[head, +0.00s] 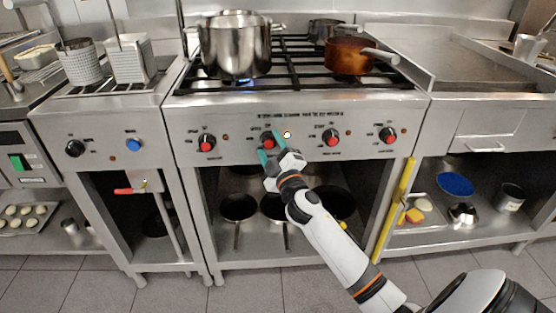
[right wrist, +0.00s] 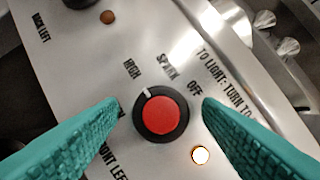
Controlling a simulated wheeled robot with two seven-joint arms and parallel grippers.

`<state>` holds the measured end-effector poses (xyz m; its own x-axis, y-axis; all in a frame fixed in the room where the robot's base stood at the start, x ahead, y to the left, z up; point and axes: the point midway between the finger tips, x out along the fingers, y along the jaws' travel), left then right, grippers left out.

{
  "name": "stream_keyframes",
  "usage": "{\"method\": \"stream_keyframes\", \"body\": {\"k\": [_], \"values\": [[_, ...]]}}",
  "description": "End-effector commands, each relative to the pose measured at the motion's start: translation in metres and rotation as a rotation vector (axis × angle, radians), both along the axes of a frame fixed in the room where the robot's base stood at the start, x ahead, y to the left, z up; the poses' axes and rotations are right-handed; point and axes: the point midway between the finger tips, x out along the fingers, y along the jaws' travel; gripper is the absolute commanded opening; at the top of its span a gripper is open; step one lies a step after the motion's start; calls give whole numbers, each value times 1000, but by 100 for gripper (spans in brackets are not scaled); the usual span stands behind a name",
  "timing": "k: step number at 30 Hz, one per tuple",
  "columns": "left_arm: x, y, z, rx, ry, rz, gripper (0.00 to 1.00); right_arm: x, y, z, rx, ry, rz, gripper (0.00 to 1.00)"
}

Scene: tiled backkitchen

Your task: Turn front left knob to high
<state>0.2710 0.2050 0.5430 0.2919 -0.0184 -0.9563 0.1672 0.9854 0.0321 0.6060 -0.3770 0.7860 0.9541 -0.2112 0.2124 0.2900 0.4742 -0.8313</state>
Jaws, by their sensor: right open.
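The front left knob (right wrist: 162,115) has a red face and a black rim in the right wrist view. Lettering beside it, partly hidden by a finger, reads as front left. Its white mark points up-left, toward the word HIGH. In the head view the knob (head: 268,140) is on the stove's front panel. My right gripper (head: 272,149) is open, its teal fingers on either side of the knob; in the right wrist view they show gaps to it. A lit indicator (right wrist: 201,155) glows beside the knob. My left gripper is not in view.
A steel pot (head: 234,48) sits over a blue flame (head: 240,82) on the stove. A copper pan (head: 348,58) stands to its right. Other red knobs (head: 207,142) line the panel. Pans (head: 238,208) lie on the shelf below.

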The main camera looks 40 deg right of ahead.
Motion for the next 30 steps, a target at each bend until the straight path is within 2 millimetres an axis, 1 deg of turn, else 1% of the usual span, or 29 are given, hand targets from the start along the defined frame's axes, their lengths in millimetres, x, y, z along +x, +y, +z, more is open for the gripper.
{"method": "stream_keyframes", "body": {"k": [5,9,11,15,18,21,30], "values": [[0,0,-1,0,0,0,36,-31,7,-9,2,4,1,59],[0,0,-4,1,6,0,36,-60,14,-16,2,4,-2,59],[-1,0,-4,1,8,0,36,-72,16,-18,2,5,0,59],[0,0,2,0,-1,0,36,-93,21,-23,2,4,-1,59],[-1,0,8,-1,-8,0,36,-103,23,-24,1,3,-1,59],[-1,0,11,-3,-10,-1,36,-107,24,-25,1,3,-1,59],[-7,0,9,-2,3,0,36,-108,24,-25,-1,2,-1,59]]}}
